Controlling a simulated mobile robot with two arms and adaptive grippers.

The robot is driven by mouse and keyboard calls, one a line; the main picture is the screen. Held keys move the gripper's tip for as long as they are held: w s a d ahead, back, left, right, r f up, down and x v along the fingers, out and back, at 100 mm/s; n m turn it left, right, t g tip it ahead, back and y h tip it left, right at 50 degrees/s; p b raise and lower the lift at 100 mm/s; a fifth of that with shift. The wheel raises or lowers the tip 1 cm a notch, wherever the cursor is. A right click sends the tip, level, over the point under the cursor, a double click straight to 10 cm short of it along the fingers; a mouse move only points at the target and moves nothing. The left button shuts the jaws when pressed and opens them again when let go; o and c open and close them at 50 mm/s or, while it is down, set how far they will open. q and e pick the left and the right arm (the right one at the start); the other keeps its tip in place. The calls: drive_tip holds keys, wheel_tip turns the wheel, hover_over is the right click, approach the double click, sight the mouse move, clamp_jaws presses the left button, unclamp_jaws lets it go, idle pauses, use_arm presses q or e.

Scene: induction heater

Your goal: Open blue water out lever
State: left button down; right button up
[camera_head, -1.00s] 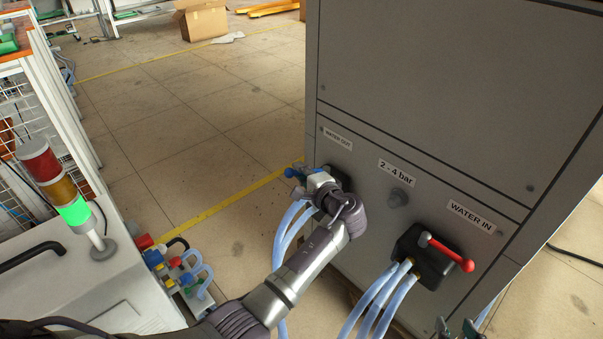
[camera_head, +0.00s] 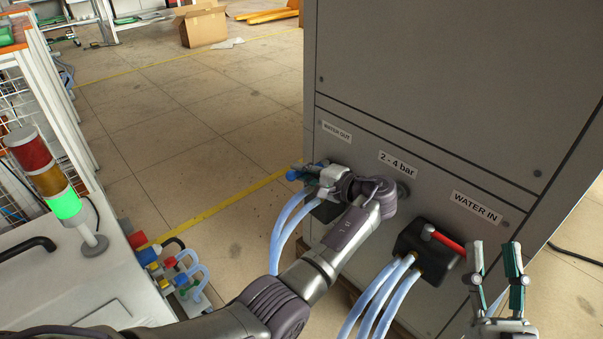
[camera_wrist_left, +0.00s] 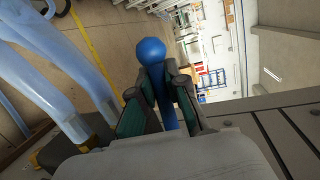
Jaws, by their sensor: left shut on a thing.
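The blue water out lever, with a round blue knob (camera_head: 292,174), is at the WATER OUT fitting on the left of the grey cabinet front. My left gripper (camera_head: 309,172) is shut on the lever, and its body hides most of it. In the left wrist view the blue knob (camera_wrist_left: 151,51) sticks out past the fingertips (camera_wrist_left: 160,85), with the blue shaft between the two green-padded fingers. My right gripper (camera_head: 495,250) is open and empty in front of the cabinet's lower right, beside the red lever.
The red WATER IN lever (camera_head: 447,241) sits on a black block (camera_head: 418,255); its far end is hidden behind my right gripper. Pale blue hoses (camera_head: 376,298) hang below both fittings. A signal-light tower (camera_head: 65,205) stands at left. Open floor lies between.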

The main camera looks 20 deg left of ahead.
use_arm(q)
drive_tip(key=shift+f, duration=0.1)
drive_tip(key=c, duration=1.4)
unclamp_jaws()
